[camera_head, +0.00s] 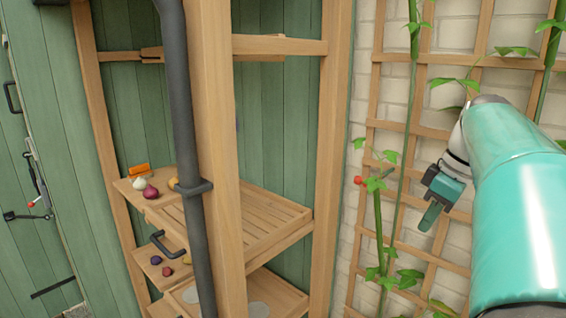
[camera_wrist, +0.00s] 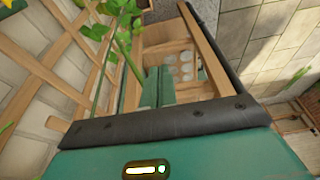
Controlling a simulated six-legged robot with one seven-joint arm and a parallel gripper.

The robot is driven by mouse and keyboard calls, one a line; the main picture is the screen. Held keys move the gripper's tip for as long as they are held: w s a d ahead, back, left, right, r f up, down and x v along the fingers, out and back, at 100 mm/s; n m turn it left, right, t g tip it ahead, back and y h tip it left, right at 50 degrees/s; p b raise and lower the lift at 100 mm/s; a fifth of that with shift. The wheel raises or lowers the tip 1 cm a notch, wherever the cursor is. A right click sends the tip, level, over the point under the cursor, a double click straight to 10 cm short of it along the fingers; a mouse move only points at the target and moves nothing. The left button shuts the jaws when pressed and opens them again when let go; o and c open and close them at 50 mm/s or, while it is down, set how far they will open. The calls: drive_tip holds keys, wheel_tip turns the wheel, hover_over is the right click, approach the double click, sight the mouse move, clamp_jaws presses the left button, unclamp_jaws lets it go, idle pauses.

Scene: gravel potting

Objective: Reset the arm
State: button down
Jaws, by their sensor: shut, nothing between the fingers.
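My gripper (camera_head: 431,215) is at the right in the head view, at the end of my teal arm, in front of the trellis. In the wrist view its two teal fingers (camera_wrist: 158,88) lie together, shut with nothing between them. No object is held. The gripper is apart from the wooden shelf unit (camera_head: 218,150), which stands to its left in the head view.
A climbing plant (camera_head: 380,220) with a red spot grows along the wooden trellis (camera_head: 420,130), close to my gripper. Shelves hold several bulbs (camera_head: 150,191) and an orange item (camera_head: 138,170). A dark pipe (camera_head: 180,100) runs in front of the unit. A green door (camera_head: 50,150) is at left.

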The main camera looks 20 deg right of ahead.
drive_tip(key=s+a+f+m+t, duration=0.1)
drive_tip(key=a+f, duration=0.4)
drive_tip(key=a, duration=0.5)
drive_tip(key=s+a+f+m+t+h, duration=0.1)
drive_tip(key=s+a+f+m, duration=0.1)
drive_tip(key=a+f, duration=0.3)
drive_tip(key=s+a+f+m, duration=0.1)
drive_tip(key=a+f, duration=0.4)
drive_tip(key=a, duration=0.9)
drive_tip(key=shift+s+a+f+m+t, duration=0.15)
drive_tip(key=shift+a+f+m+t, duration=0.1)
drive_tip(key=shift+a+m+t, duration=0.2)
